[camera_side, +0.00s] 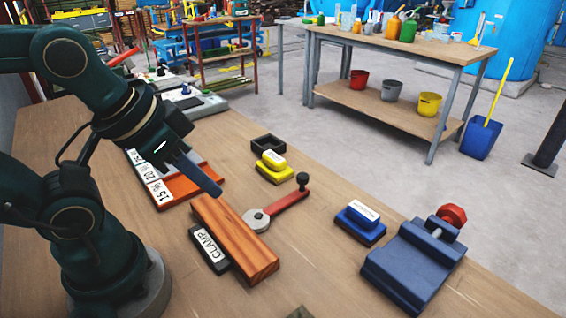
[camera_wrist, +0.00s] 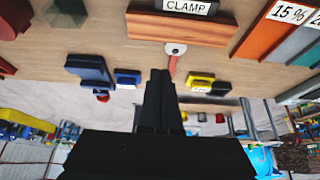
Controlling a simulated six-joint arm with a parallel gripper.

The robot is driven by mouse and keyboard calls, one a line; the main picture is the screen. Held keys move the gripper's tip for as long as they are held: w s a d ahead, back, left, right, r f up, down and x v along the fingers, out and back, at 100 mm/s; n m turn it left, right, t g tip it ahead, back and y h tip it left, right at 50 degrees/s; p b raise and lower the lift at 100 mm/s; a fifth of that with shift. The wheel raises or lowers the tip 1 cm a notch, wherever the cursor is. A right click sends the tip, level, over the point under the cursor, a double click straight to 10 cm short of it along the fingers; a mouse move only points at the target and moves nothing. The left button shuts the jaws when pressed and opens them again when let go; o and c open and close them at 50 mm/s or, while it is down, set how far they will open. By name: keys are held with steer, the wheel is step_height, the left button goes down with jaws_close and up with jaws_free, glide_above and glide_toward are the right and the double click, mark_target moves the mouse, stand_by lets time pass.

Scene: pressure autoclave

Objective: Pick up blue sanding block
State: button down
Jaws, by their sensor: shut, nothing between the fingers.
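The blue sanding block (camera_side: 361,221), with a white label on top, lies on the bench between the lever clamp and the blue vise. It also shows small in the wrist view (camera_wrist: 127,79), left of my fingers. My gripper (camera_side: 217,190) is shut and empty, held over the bench near the far left end of the wooden block. It is well to the left of the sanding block and apart from it. In the wrist view the shut fingers (camera_wrist: 160,74) point up the picture.
The blue vise (camera_side: 413,262) with a red knob stands right of the sanding block. A yellow block (camera_side: 273,166), a black tray (camera_side: 268,144), a red-handled clamp (camera_side: 287,203), the wooden block (camera_side: 236,237) and a CLAMP label (camera_side: 211,249) lie nearer my gripper. Bare bench separates them.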

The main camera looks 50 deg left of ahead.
jaws_free()
stand_by(0.3)
